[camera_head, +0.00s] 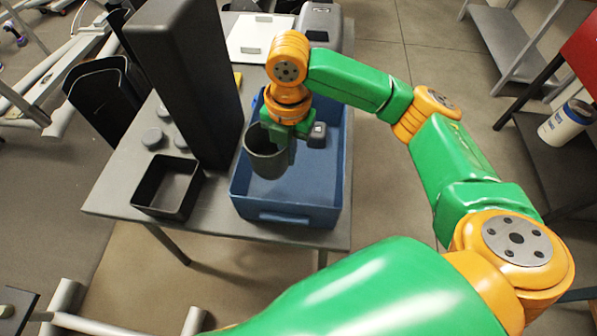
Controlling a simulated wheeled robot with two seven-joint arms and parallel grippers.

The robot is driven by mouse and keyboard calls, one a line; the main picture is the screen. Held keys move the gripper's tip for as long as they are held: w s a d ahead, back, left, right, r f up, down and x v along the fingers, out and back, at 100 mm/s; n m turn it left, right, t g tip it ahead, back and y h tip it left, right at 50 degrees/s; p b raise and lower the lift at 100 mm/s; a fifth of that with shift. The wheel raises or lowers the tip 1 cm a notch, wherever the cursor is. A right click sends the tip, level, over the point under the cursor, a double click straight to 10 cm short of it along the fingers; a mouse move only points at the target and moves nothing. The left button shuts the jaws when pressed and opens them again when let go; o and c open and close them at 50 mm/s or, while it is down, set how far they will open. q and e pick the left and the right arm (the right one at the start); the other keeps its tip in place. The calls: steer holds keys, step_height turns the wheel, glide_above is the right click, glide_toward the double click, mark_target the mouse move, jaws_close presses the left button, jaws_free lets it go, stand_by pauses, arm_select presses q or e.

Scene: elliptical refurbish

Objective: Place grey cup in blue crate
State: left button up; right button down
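The grey cup (263,160) is upright inside the outline of the blue crate (285,211), near its left wall. My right gripper (284,140) comes down from above at the cup's right rim, with its fingers around the rim wall. It looks shut on the cup. I cannot tell whether the cup's base touches the crate floor. My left gripper is not in view.
A small dark grey item (317,135) is in the crate, right of my gripper. A black open box (168,188) and a tall black block (187,80) stand left of the crate on the grey table (112,190). Several grey round pieces lie beside the block.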

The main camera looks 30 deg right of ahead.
steer(key=f, duration=0.1)
steer(key=f+n, duration=0.2)
steer(key=shift+w+a+f+b, duration=0.1)
steer(key=shift+w+f+b, duration=0.15)
steer(key=shift+b, duration=0.15)
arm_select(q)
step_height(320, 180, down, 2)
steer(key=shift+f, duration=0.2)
arm_select(e)
step_height(320, 180, down, 9)
steer(key=c, duration=1.1)
jaws_free()
steer(key=shift+f, duration=0.1)
steer(key=shift+o, duration=0.2)
steer(key=r, duration=1.2)
steer(key=shift+s+d+r, duration=0.2)
steer(key=shift+d, duration=0.05)
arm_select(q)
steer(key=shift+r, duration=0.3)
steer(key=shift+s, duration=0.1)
arm_select(e)
steer(key=shift+f, duration=0.1)
